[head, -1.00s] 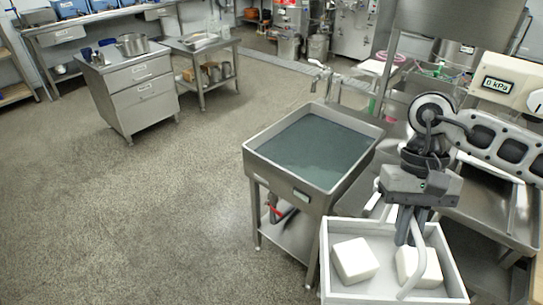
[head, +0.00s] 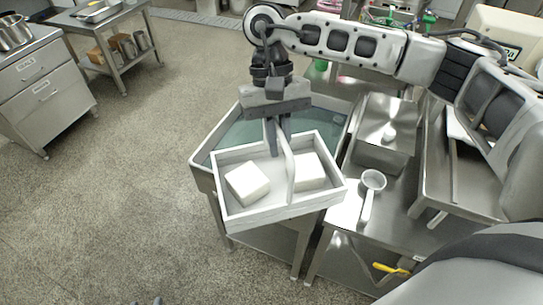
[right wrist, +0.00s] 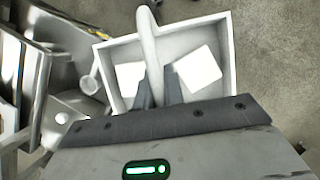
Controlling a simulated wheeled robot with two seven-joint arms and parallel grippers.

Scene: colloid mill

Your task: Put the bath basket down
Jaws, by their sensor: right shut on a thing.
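The bath basket (head: 245,217) is a white open tray with an upright handle (head: 289,170) across its middle. Two white blocks (head: 247,184) lie in it, one on each side of the handle. My right gripper (head: 279,150) is shut on the handle from above; the right wrist view also shows the handle (right wrist: 149,45) between its fingers. The basket hangs over the front part of the steel water bath (head: 204,166) and hides much of it. Small grey tips at the bottom edge of the head view may be my left gripper (head: 147,301); their state is unclear.
Right of the bath is a steel table (head: 345,212) with a white ladle-like cup (head: 373,180) and a steel box (head: 384,155). A yellow-handled tool (head: 391,268) lies on its lower shelf. The floor at left is clear up to a drawer cabinet (head: 45,90).

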